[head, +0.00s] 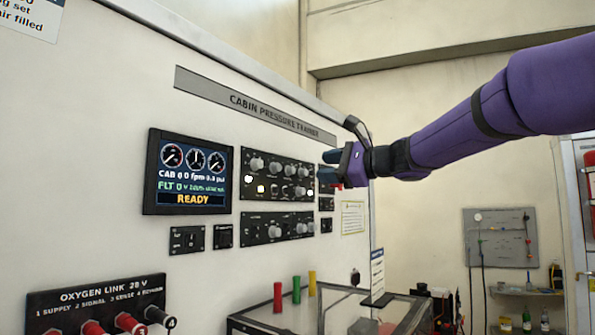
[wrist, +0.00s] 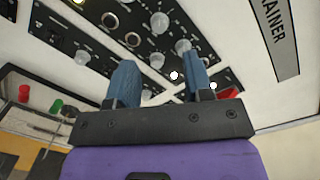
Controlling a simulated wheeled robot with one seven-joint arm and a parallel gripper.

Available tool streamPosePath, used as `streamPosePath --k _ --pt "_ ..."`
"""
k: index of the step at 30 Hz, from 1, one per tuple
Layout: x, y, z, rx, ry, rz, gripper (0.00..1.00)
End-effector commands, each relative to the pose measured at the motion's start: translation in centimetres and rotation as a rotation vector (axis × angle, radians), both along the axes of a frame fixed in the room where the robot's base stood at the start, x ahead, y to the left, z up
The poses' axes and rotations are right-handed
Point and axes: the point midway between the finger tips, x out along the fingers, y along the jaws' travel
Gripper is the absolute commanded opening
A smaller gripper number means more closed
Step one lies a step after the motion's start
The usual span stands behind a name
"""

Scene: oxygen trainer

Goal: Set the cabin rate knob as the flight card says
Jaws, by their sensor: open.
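The upper control panel (head: 277,176) on the cabin pressure trainer carries several pale round knobs and lit white spots; its labels are too small to read, so I cannot tell which knob is the cabin rate knob. My gripper (head: 327,172) is at this panel's right end in the head view. In the wrist view my gripper (wrist: 161,78) is open, its two blue fingers apart and pointing at the panel, with a pale knob (wrist: 183,46) seen beyond and between them. I see no contact. A card (head: 377,272) stands on the bench; its text is unreadable, and I cannot tell if it is the flight card.
A screen (head: 188,172) left of the panel reads READY. A lower knob panel (head: 276,228) sits below. A red part (wrist: 222,90) is close to the right finger in the wrist view. Red, green and yellow posts stand on the bench case (head: 262,321) below.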

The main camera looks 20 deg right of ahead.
Motion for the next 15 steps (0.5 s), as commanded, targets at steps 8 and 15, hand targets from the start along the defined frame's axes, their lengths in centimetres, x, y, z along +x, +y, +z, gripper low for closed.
streamPosePath --k 8,15 --pt "3.9 3.2 -0.1 -0.002 0.001 0.002 0.47" --pt "6.1 5.1 -0.1 -0.002 0.0 0.002 0.47"
